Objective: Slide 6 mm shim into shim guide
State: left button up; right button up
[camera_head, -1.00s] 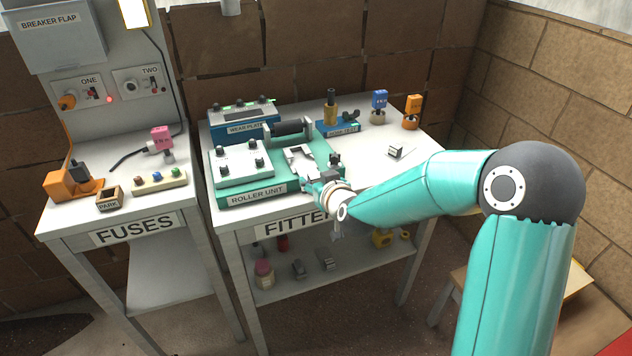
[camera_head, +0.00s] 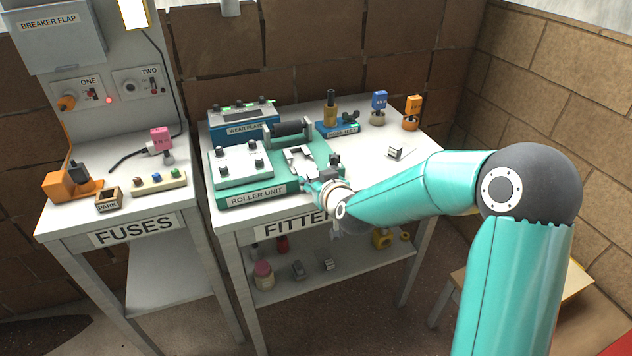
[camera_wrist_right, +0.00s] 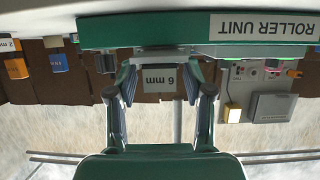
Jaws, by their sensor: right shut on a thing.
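The 6 mm shim (camera_wrist_right: 160,78) is between the fingers of my right gripper (camera_wrist_right: 160,90), its grey face with the "6 mm" label upside down in the right wrist view. In the head view my right gripper (camera_head: 318,182) is at the front right edge of the green roller unit (camera_head: 258,195), shut on the shim. A pale metal piece with a dark edge (camera_head: 298,154) shows just beyond the fingers on the unit; I cannot tell whether it is the shim guide or part of the shim. How far the shim is in the guide is hidden. My left gripper is not in view.
A small labelled block (camera_head: 396,152) lies on the table to the right. A dark roller (camera_head: 289,130) and a box with knobs (camera_head: 240,165) stand on the unit beside the gripper. The wear plate box (camera_head: 243,122) is behind. The table's right part is mostly clear.

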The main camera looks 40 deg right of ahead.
aim_at(307, 166)
jog(key=shift+w+d+p, duration=0.2)
jog(key=shift+w+d, duration=0.05)
jog(key=shift+w, duration=0.8)
jog(key=shift+w+d+p, duration=0.15)
jog(key=shift+w+d, duration=0.15)
jog(key=shift+w, duration=0.75)
jog(key=shift+w+d+p, duration=0.2)
jog(key=shift+w+d, duration=0.05)
jog(key=shift+w, duration=0.8)
jog(key=o, duration=1.3)
jog(key=shift+s, duration=0.1)
jog(key=shift+s+a+b, duration=0.25)
jog(key=shift+s+b, duration=0.1)
jog(key=shift+s, duration=0.5)
jog(key=shift+s+a+b, duration=0.2)
jog(key=shift+s+b, duration=0.1)
jog(key=shift+s, duration=0.5)
jog(key=shift+s+a+b, duration=0.25)
jog(key=shift+s+b, duration=0.1)
jog(key=shift+s, duration=0.6)
